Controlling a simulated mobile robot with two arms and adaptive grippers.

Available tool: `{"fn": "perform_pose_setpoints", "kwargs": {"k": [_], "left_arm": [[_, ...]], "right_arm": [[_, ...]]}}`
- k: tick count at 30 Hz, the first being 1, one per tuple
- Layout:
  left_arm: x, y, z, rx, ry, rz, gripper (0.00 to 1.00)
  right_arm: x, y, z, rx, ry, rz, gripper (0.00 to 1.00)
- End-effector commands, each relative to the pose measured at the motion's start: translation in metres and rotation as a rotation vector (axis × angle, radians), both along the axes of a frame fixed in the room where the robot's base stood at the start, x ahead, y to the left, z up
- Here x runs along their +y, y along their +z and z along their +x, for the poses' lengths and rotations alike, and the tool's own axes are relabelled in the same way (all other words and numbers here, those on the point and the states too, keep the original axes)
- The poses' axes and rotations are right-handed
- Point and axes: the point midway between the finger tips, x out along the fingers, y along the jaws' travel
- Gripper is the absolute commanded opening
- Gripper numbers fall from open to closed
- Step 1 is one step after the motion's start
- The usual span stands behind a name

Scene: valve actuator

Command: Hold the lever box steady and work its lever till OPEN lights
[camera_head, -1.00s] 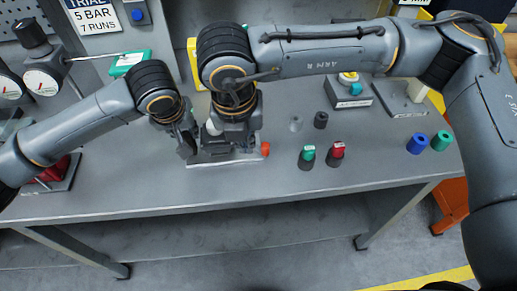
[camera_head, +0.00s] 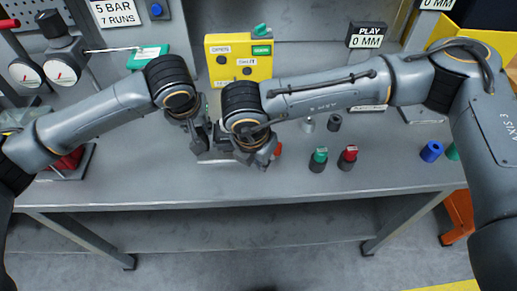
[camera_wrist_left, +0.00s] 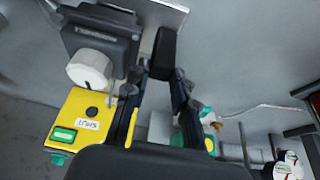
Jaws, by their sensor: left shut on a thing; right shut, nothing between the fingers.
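The lever box, a dark grey body on a pale plate (camera_head: 216,162), stands on the bench and is mostly hidden by my grippers. In the left wrist view the dark box (camera_wrist_left: 98,48) shows with a white round knob. An orange-red knob (camera_head: 278,150) shows just right of my right gripper. My left gripper (camera_head: 203,143) is at the left side of the box and shut on part of it; the contact is unclear. My right gripper (camera_head: 257,157) is shut and empty over the box's right part.
Green and red-topped cylinders (camera_head: 319,158) (camera_head: 347,157) stand right of the lever box. A blue ring (camera_head: 431,151) lies further right. The bench front is clear.

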Motion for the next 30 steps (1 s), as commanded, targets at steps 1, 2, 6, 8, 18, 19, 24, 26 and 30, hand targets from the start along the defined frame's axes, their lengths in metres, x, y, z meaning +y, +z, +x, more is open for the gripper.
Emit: {"fn": "perform_pose_setpoints", "kwargs": {"k": [1,2,6,8,18,19,24,26,30], "left_arm": [[0.0,0.0,0.0,0.001,0.0,0.001,0.0],[0.0,0.0,0.0,0.001,0.0,0.001,0.0],[0.0,-0.001,0.0,0.001,0.0,0.001,0.0],[0.0,-0.001,0.0,0.001,0.0,0.001,0.0],[0.0,-0.001,0.0,0.001,0.0,0.001,0.0],[0.0,-0.001,0.0,0.001,0.0,0.001,0.0],[0.0,-0.001,0.0,0.001,0.0,0.001,0.0],[0.0,-0.001,0.0,0.001,0.0,0.001,0.0],[0.0,-0.001,0.0,0.001,0.0,0.001,0.0]], "right_arm": [[-0.004,-0.004,0.006,-0.002,-0.005,0.0,0.0],[-0.008,-0.002,0.011,-0.004,-0.006,0.0,0.0],[-0.018,-0.003,0.025,-0.001,-0.004,0.0,0.0],[-0.021,-0.003,0.029,-0.001,-0.002,0.0,0.0],[-0.024,-0.002,0.033,0.0,0.0,0.0,0.0],[-0.024,-0.002,0.033,0.0,0.0,0.0,0.0],[-0.025,-0.002,0.033,0.0,0.006,0.0,0.0],[-0.025,-0.003,0.033,0.001,0.016,0.001,0.0],[-0.028,-0.003,0.034,0.001,0.048,0.001,0.0]]}}
